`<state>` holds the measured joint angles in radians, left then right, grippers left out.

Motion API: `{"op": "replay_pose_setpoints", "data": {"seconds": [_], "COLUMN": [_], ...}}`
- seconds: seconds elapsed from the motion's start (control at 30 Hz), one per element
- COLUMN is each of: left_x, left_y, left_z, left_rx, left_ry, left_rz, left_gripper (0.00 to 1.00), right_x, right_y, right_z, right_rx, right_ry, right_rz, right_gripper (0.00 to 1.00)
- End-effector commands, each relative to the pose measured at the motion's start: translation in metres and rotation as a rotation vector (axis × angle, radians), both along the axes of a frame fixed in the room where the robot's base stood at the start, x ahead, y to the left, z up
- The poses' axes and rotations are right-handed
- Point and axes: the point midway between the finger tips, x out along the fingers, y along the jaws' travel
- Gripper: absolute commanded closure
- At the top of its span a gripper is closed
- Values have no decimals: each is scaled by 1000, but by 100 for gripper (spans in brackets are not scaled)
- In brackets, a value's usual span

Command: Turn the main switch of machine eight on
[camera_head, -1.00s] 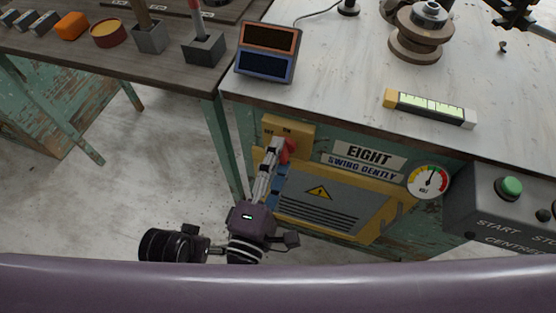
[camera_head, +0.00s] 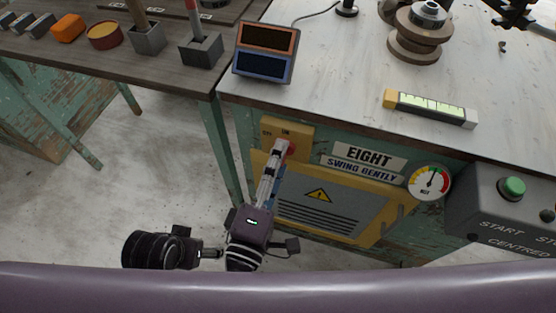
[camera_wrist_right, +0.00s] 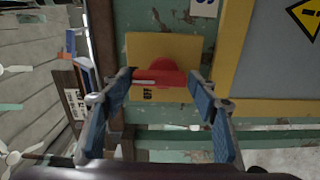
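The main switch of machine eight is a red knob (camera_head: 291,149) on a yellow plate (camera_head: 302,130) marked OFF and ON, left of the EIGHT sign (camera_head: 369,156). My right gripper (camera_head: 279,147) reaches up to it from below and hides part of it. In the right wrist view, the red knob (camera_wrist_right: 158,78) lies between the two fingertips of the right gripper (camera_wrist_right: 160,80). The fingers are apart, one on each side of the knob, with small gaps seeming to show. Contact is unclear. An OFF label shows on the plate (camera_wrist_right: 160,48). My left gripper is not in view.
A yellow-framed vent panel (camera_head: 318,205) lies just right of my gripper. A round gauge (camera_head: 430,182) and a grey box with a green START button (camera_head: 512,188) are further right. The pale tabletop (camera_head: 340,90) is above; a green table leg (camera_head: 225,150) stands left.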

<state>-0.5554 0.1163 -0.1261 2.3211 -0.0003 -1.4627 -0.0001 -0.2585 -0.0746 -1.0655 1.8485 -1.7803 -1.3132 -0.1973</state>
Motion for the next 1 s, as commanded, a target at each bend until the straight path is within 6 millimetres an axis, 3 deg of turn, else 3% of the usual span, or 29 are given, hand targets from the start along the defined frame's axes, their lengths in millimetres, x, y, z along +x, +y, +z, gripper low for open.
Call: {"op": "replay_pose_setpoints", "data": {"seconds": [0.1, 0.47, 0.8, 1.0], "left_x": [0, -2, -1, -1], "left_y": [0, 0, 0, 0], "left_z": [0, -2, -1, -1], "left_rx": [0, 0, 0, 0], "left_ry": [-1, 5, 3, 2], "left_rz": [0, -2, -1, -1], "left_gripper": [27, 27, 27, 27], "right_x": [0, -5, -55, -70], "right_y": [0, 2, 19, 23], "right_z": [0, 0, -1, 0], "right_rx": [-2, -3, -3, -2], "right_ry": [1, 0, 3, 1], "right_rz": [0, 2, 2, 0], "right_gripper": [31, 30, 30, 30]}}
